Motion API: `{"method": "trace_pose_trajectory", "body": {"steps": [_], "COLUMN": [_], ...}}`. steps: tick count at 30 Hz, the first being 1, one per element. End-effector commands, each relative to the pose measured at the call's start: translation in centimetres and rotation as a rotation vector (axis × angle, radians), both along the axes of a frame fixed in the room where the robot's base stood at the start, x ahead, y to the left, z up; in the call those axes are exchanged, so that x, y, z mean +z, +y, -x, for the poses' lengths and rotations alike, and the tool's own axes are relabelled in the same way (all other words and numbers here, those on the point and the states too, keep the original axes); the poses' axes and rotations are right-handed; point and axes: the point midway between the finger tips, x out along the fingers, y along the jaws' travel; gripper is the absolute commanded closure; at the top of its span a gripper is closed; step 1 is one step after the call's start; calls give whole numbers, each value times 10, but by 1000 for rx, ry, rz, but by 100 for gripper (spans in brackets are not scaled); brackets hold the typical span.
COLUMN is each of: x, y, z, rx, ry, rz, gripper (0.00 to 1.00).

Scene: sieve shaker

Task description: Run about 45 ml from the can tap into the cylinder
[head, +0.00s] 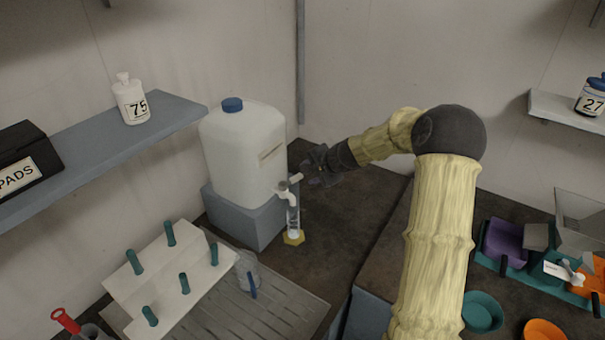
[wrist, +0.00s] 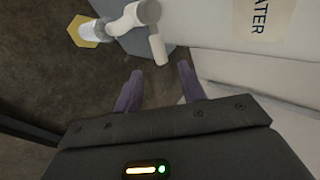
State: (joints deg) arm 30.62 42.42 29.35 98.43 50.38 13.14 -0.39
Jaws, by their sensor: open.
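The white water can (head: 243,155) with a blue cap stands on a grey block at the back. Its tap (head: 289,187) juts from the lower right front, and the tap also shows in the wrist view (wrist: 140,14). The clear cylinder (head: 293,218) stands upright on a yellow base below the tap. In the wrist view the yellow base (wrist: 83,32) is at the upper left. My gripper (head: 318,165) is just right of the tap, open and empty. In the wrist view its fingers (wrist: 160,85) point toward the tap lever (wrist: 158,48), apart from it. The water level cannot be told.
A white peg rack (head: 165,280) with teal pegs and a clear vessel (head: 247,268) stand on the ribbed drainer (head: 285,305) at front left. A shelf (head: 165,115) overhangs the left. Scoops and bowls lie at right. Dark bench right of the cylinder is clear.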

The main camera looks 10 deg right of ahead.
Motion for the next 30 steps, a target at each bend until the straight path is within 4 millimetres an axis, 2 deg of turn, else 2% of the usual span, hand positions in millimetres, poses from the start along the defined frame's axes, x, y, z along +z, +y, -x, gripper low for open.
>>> {"method": "trace_pose_trajectory", "body": {"steps": [9,21,23,27,28,30], "x": [-29,-37,-37,-36,-36,-36], "y": [15,18,18,18,18,18], "z": [-27,-32,-32,-32,-32,-32], "rx": [0,-1,0,0,-1,0], "ry": [1,0,0,0,0,0], "rz": [-1,1,0,0,1,0], "gripper": [59,59,69,97,100,100]}}
